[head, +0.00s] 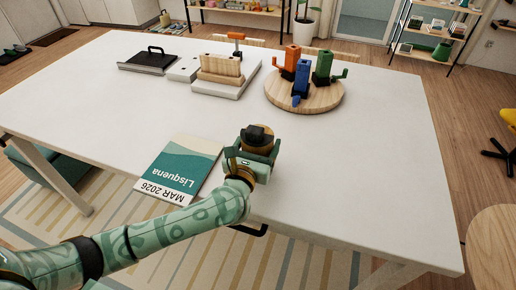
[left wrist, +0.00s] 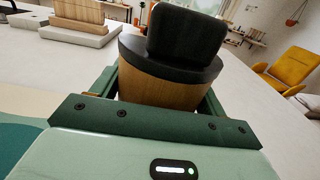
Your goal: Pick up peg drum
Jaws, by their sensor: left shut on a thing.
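The peg drum (head: 258,136) is a wooden cylinder with a black top and a black knob. It stands upright at the near edge of the white table (head: 350,150), right of the magazine. My left gripper (head: 252,158) is shut on the drum, with its green fingers on either side of the drum. In the left wrist view the drum (left wrist: 160,85) fills the space between the fingers, its black knob toward the camera's top. The drum's underside is hidden, so I cannot tell whether it touches the table. My right gripper is not in view.
A teal and cream magazine (head: 180,167) lies just left of my gripper. A round wooden board (head: 325,103) with orange, blue and green figures stands farther back. A white base with wooden blocks (head: 220,75) and a black tray (head: 147,62) lie at the back left. The table's right side is clear.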

